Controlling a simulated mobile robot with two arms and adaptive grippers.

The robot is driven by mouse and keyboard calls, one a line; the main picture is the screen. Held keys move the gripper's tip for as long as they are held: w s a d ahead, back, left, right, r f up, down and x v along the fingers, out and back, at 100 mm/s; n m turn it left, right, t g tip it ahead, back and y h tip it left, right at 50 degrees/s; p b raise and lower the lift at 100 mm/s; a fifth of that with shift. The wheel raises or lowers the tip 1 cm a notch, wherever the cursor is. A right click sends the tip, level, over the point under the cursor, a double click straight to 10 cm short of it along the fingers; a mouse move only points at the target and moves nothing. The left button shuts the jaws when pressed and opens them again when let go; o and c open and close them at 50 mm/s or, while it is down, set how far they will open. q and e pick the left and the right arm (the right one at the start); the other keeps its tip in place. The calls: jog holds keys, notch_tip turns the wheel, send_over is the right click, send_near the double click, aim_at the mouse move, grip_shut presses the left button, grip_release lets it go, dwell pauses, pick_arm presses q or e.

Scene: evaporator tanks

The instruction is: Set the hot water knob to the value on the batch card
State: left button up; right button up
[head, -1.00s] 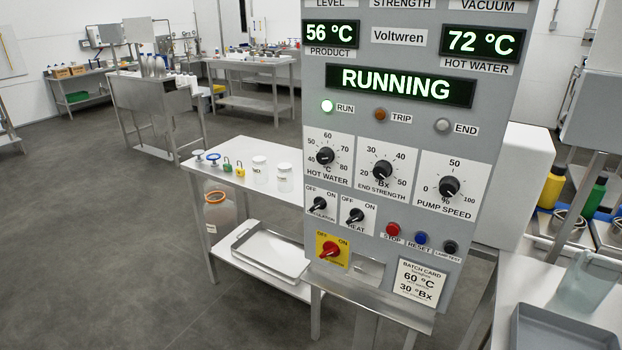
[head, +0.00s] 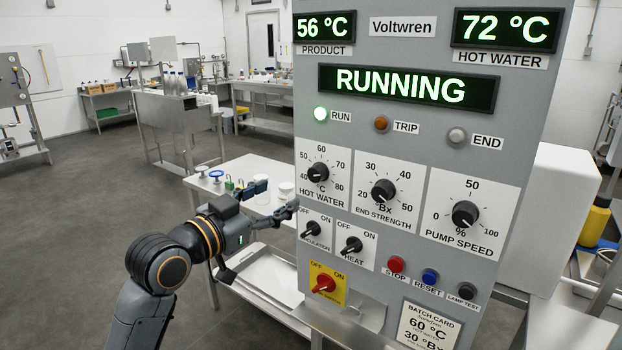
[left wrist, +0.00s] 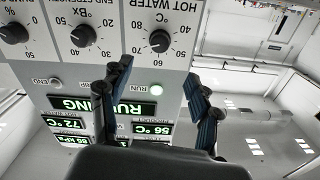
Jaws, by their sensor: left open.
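The hot water knob (head: 318,172) is a round black knob on a white plate at the left of the grey panel, with a scale from 40 to 80 °C. I cannot read its exact setting. It shows upside down in the left wrist view (left wrist: 160,41). The batch card (head: 428,326), low on the panel, reads 60 °C and 30 °Bx. My left gripper (head: 277,199) is open and empty, just left of the panel and a little below the knob. In the left wrist view its fingers (left wrist: 157,74) are spread, apart from the knob. My right gripper is out of view.
The end strength knob (head: 383,192) and pump speed knob (head: 465,214) sit to the right. Two black switches (head: 312,230) and a red switch (head: 325,284) are below. The hot water display (head: 506,31) reads 72 °C. A steel table (head: 236,172) stands behind my left arm.

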aim_at(313, 176)
pick_arm(q)
jog(key=p+x, duration=0.2)
jog(key=x, duration=1)
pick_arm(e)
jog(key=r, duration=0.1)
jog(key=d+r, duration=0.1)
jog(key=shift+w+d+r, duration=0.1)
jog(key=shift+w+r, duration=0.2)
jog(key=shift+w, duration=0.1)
pick_arm(q)
jog(key=c, duration=1.2)
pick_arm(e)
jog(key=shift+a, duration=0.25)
